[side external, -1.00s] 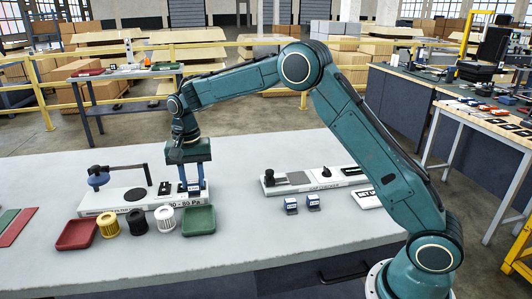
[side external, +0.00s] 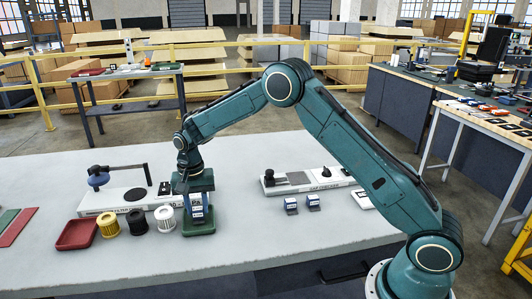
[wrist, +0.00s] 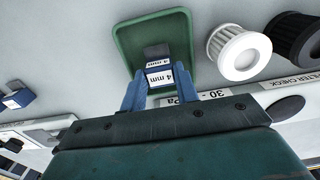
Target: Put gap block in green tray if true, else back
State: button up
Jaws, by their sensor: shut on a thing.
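My gripper (side external: 197,217) is low at the green tray (side external: 199,233) in the side view. In the wrist view my gripper (wrist: 158,90) has its blue fingers closed on the gap block (wrist: 158,78), a small blue and dark block with white labels reading "4 mm". The block lies over the inside of the green tray (wrist: 125,38). I cannot tell whether it touches the tray floor. In the side view the fingers mostly hide the block. The red tray (side external: 76,235) is empty at the left.
Yellow (side external: 108,228), black (side external: 138,221) and white (side external: 165,219) filters stand between the trays. Behind them is the filter check stand (side external: 120,200). Two blue blocks (side external: 291,205) (side external: 313,202) sit in front of the gap checker (side external: 325,183) at right.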

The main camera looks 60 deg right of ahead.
aim_at(197, 209)
jog(key=shift+f, duration=0.3)
jog(key=shift+f, duration=0.15)
jog(key=o, duration=1.1)
notch_tip(197, 209, up, 12)
jog(key=shift+r, duration=0.2)
dwell(0.5)
